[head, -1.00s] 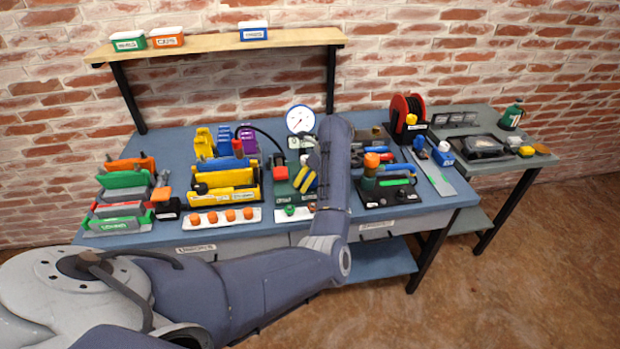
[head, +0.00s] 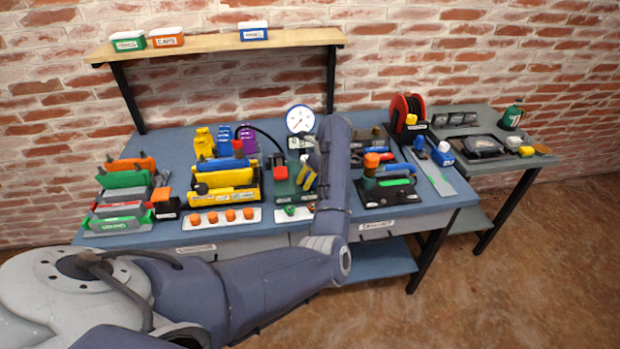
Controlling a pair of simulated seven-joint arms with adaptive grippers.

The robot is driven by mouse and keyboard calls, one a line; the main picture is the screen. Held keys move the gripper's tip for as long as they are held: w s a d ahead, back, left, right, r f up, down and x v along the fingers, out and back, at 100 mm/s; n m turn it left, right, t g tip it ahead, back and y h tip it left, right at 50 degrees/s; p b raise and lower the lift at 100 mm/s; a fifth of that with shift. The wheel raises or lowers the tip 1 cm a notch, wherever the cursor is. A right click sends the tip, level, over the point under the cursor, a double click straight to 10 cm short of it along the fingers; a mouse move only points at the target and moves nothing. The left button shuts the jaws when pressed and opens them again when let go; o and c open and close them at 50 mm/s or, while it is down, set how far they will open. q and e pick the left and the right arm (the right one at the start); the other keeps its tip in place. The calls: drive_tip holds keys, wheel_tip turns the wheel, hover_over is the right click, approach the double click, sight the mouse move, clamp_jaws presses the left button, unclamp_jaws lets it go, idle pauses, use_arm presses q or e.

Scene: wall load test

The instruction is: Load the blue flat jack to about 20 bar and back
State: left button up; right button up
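A blue flat piece (head: 228,164), which looks like the blue flat jack, lies along the top of a yellow frame (head: 226,179). A red-topped fitting (head: 237,148) stands behind it. A black hose arches from there towards a green-based pump unit (head: 286,188). A round white gauge (head: 300,119) with a blue rim stands above the unit; I cannot read its needle. A yellow and black part (head: 308,178) shows beside my forearm. My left arm reaches over the unit; its gripper (head: 314,158) is mostly hidden, so its fingers cannot be judged. My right gripper is out of view.
Green and orange flat pieces (head: 128,179) stand in racks at left. A strip with several orange knobs (head: 221,217) lies at the front. A black tray (head: 388,190) and a red reel (head: 406,110) are at right. A wooden shelf (head: 215,46) overhangs the bench (head: 175,142).

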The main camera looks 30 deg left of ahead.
use_arm(q)
drive_tip(key=m+t, duration=0.1)
drive_tip(key=m, duration=0.2)
drive_tip(key=m+t, duration=0.1)
drive_tip(key=m, duration=0.2)
drive_tip(key=shift+h, duration=0.4)
drive_tip(key=m+t, duration=0.1)
drive_tip(key=m, duration=0.1)
drive_tip(key=m+h, duration=0.1)
drive_tip(key=m, duration=0.2)
drive_tip(key=shift+a+t+h, duration=0.1)
drive_tip(key=shift+t+h, duration=0.2)
drive_tip(key=shift+t, duration=0.1)
drive_tip(key=m+h, duration=0.1)
drive_tip(key=m, duration=0.2)
drive_tip(key=m+h, duration=0.1)
drive_tip(key=m, duration=0.2)
drive_tip(key=shift+m, duration=0.3)
drive_tip(key=shift+c, duration=0.2)
drive_tip(key=m+h, duration=0.2)
drive_tip(key=m, duration=0.3)
drive_tip(key=shift+m, duration=0.3)
drive_tip(key=o, duration=1.3)
drive_tip(key=v, duration=0.7)
drive_tip(key=shift+a+r, duration=0.15)
drive_tip(key=shift+a, duration=0.05)
drive_tip(key=shift+v, duration=2.25)
